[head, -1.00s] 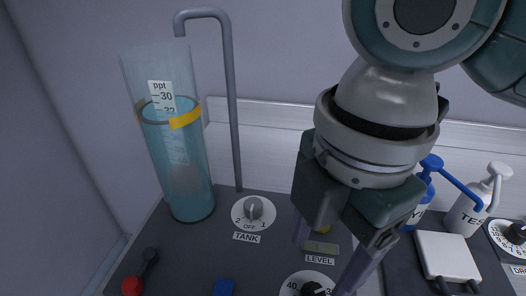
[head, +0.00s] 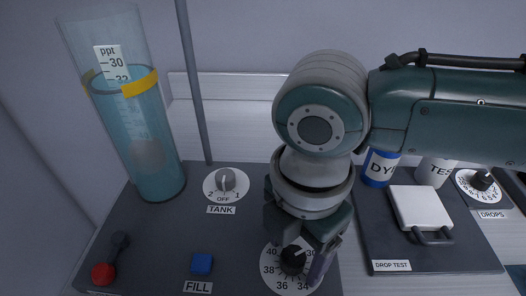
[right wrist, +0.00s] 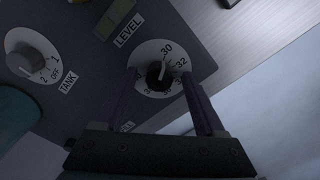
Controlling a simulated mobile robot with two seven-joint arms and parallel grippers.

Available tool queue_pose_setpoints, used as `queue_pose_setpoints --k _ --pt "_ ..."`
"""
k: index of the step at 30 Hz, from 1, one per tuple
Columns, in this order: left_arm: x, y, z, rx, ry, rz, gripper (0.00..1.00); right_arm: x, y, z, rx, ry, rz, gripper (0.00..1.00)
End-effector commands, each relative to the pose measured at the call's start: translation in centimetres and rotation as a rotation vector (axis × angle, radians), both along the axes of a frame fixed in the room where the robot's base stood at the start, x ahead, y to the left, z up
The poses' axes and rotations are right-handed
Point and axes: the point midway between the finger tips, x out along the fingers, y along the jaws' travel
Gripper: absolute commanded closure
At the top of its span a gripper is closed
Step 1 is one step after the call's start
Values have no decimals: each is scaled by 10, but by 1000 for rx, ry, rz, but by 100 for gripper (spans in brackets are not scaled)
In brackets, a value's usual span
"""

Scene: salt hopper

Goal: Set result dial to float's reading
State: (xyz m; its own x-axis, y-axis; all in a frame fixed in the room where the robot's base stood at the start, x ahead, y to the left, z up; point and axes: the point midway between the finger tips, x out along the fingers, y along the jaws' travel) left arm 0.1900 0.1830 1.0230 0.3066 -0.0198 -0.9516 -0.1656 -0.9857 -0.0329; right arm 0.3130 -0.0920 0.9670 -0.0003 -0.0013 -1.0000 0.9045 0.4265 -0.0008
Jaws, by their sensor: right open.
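The result dial (head: 271,277) is a white disc with a black knob (head: 292,261) and numbers from 30 up to 40. In the right wrist view the knob's white mark (right wrist: 163,68) appears to point near 30. My right gripper (right wrist: 160,76) is open, with one finger on each side of the knob; contact cannot be told. In the head view it hides part of the dial. The float (head: 147,154) sits in a tall clear cylinder (head: 165,185) of blue liquid. Its ppt scale (head: 110,60) shows 30 above the liquid, and 32 near the surface by the yellow band (head: 140,83). My left gripper is not in view.
The panel holds a TANK knob (head: 226,181), a blue FILL button (head: 202,263) and a red-ended lever (head: 103,273). A grey pipe (head: 192,90) rises behind. At right are a DROP TEST box (head: 419,207), bottles and a DROPS dial (head: 480,184).

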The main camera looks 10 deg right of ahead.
Motion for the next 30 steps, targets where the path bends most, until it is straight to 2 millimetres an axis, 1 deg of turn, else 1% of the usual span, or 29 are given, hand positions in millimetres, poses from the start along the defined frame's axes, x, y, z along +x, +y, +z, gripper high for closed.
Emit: queue_pose_setpoints --k 3,4,22,23,30 --pt "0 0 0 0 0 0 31 0 0 0 0 0 0 28" --pt "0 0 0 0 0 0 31 0 0 0 0 0 0 31" --pt "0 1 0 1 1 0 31 0 0 1 0 0 -1 98" --pt "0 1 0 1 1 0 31 0 0 1 0 0 0 100" --pt "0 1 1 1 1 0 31 0 0 1 0 1 -4 100"
